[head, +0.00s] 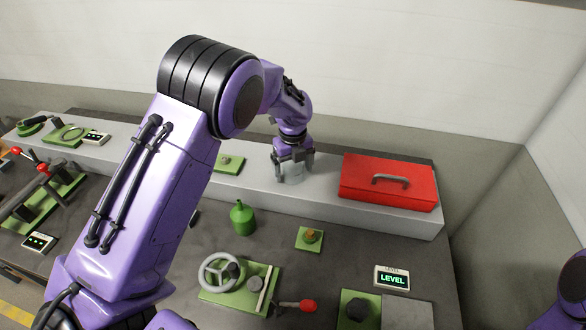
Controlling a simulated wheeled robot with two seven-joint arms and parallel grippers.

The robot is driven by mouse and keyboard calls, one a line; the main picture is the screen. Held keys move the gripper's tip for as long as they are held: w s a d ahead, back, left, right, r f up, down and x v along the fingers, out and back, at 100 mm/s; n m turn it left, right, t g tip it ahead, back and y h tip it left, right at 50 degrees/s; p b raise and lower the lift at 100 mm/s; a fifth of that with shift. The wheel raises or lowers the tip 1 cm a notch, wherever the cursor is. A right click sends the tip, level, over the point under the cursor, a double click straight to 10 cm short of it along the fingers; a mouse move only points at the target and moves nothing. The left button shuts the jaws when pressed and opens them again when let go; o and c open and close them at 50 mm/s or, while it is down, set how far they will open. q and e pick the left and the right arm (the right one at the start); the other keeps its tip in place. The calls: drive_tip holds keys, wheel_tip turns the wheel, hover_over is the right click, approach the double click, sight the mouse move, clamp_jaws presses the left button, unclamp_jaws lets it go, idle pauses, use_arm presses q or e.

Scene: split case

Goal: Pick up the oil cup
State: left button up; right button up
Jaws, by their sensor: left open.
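A small grey cup-like cylinder (290,175), which looks like the oil cup, stands upright on the raised grey shelf (320,196). My left gripper (291,168) points down over it from behind, with its dark fingers on either side of the cylinder. The fingers are open; I cannot tell whether they touch it. The gripper hides the cylinder's upper part. A green can with a narrow spout (242,217) stands on the lower dark bench in front. My right gripper is out of view.
A red toolbox (389,182) stands close on the shelf to the right. A green pad (229,163) lies to the left. The dark bench (345,245) below holds a handwheel (219,272), a red-knobbed lever (307,305) and a LEVEL display (392,278).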

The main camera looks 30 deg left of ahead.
use_arm(q)
drive_tip(key=c, duration=1.1)
